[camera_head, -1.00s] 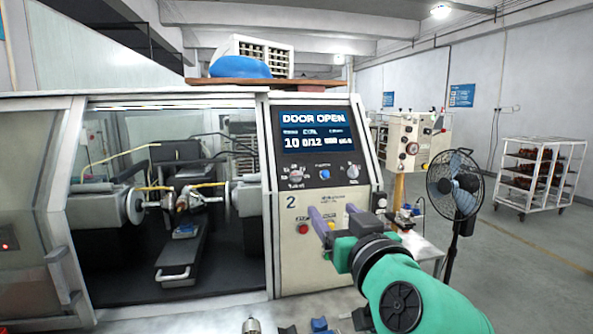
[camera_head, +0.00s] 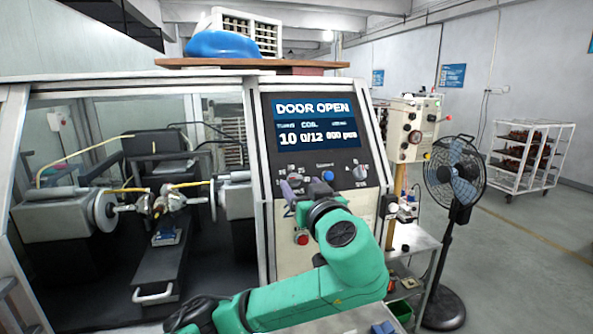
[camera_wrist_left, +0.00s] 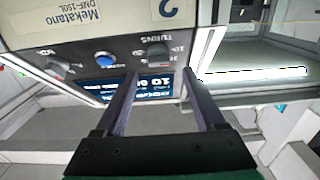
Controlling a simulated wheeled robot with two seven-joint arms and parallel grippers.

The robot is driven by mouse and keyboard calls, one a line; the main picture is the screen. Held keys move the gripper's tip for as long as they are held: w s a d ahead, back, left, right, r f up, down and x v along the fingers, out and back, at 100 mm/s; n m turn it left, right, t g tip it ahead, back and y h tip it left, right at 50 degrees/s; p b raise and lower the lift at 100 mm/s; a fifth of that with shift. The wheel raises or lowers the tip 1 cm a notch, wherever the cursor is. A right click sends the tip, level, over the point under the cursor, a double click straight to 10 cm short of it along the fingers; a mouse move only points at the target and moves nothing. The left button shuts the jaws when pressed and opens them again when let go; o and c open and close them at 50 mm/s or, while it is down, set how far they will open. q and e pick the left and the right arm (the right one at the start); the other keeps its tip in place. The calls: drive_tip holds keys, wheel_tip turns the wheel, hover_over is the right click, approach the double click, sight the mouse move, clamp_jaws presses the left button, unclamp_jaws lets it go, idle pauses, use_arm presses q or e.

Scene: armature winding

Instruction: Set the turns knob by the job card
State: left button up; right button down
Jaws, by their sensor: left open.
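The turns knob (camera_head: 293,172) is a small grey knob at the left of the control row under the winder's screen. In the left wrist view the turns knob (camera_wrist_left: 158,52) appears upside down, beyond and roughly between the fingertips. My left gripper (camera_head: 289,189) is open, its purple fingers just below the knob in the head view. In the wrist view the open left gripper (camera_wrist_left: 162,73) has nothing between its fingers. The screen (camera_head: 315,122) reads "DOOR OPEN", with 10 and 0/12. I cannot make out a job card. My right gripper is not in view.
A blue button (camera_head: 328,175) and a second knob (camera_head: 360,172) sit right of the turns knob. A red button (camera_head: 302,238) is below. The winder's open bay (camera_head: 150,215) lies left. A fan (camera_head: 455,185) stands right, with open floor beyond.

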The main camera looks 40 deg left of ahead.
sight(295, 176)
use_arm(q)
drive_tip(key=p+x, duration=0.1)
drive_tip(key=x, duration=0.3)
drive_tip(key=shift+w+a+r, duration=0.1)
drive_tip(key=shift+w+a, duration=0.05)
drive_tip(key=shift+a, duration=0.1)
drive_tip(key=shift+d, duration=0.1)
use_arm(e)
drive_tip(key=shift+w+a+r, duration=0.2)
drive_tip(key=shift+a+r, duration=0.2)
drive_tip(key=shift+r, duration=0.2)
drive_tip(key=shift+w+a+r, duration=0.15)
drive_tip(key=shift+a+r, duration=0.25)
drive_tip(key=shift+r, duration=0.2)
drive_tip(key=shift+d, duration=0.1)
